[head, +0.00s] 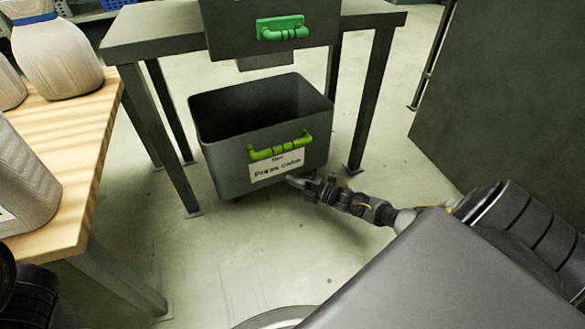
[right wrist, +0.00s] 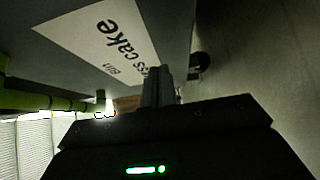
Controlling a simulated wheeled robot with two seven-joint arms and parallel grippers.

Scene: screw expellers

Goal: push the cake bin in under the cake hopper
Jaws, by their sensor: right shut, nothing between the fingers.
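The cake bin (head: 225,165) is a dark grey open-topped box with a green bar handle (head: 280,147) and a white "Press cake" label (head: 277,166) on its front. It stands on the floor between the legs of a grey stand, its front part out from under the stand's top. The hopper (head: 270,15), a dark grey box with a green handle, sits above and behind it. My right gripper (head: 292,181) is shut and empty at the bin's front, just below the label. The right wrist view shows its fingers (right wrist: 157,88) close to the front; contact cannot be told. My left gripper is out of view.
The grey stand (head: 140,35) has legs on both sides of the bin. A wooden table (head: 75,130) with pale containers is at the left. A large dark panel (head: 490,95) stands at the right. The floor in front of the bin is clear.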

